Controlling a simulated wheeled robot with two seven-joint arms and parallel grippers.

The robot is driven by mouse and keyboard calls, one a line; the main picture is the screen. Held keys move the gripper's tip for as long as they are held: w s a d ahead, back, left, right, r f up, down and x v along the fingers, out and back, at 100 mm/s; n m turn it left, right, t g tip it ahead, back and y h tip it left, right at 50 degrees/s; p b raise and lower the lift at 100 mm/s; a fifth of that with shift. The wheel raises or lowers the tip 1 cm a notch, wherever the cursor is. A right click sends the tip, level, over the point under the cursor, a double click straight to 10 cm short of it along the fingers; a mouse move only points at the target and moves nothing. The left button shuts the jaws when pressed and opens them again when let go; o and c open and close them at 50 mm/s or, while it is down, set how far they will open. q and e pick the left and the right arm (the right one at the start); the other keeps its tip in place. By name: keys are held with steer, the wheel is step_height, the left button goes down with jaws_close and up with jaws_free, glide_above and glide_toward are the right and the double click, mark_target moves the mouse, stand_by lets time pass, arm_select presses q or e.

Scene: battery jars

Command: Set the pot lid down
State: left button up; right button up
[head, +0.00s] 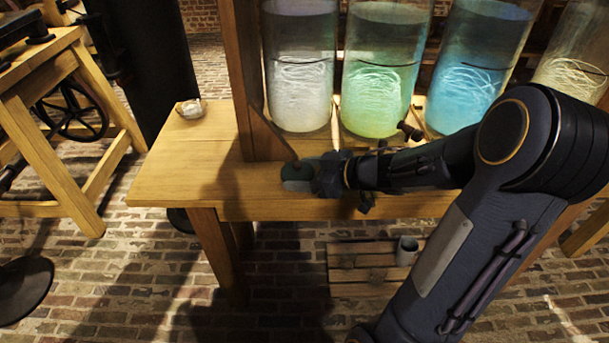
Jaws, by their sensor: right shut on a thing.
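My right gripper (322,176) reaches in from the right, over the front of the wooden table. It is shut on a small grey-green piece (296,174), which I take to be the pot lid. The lid is at the table's front edge, just in front of the foot of the upright post. I cannot tell whether it touches the tabletop. The gripper's fingers hide its right side. My left gripper is not in view.
Several glass jars with pale, green and blue liquid (300,90) stand behind my right arm. A small pale dish (191,108) sits at the table's (185,170) back left corner. The tabletop's left part is clear. A grey pot (407,250) stands on a low slatted platform (365,275).

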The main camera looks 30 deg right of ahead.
steer(key=shift+f, duration=0.2)
steer(key=o, duration=1)
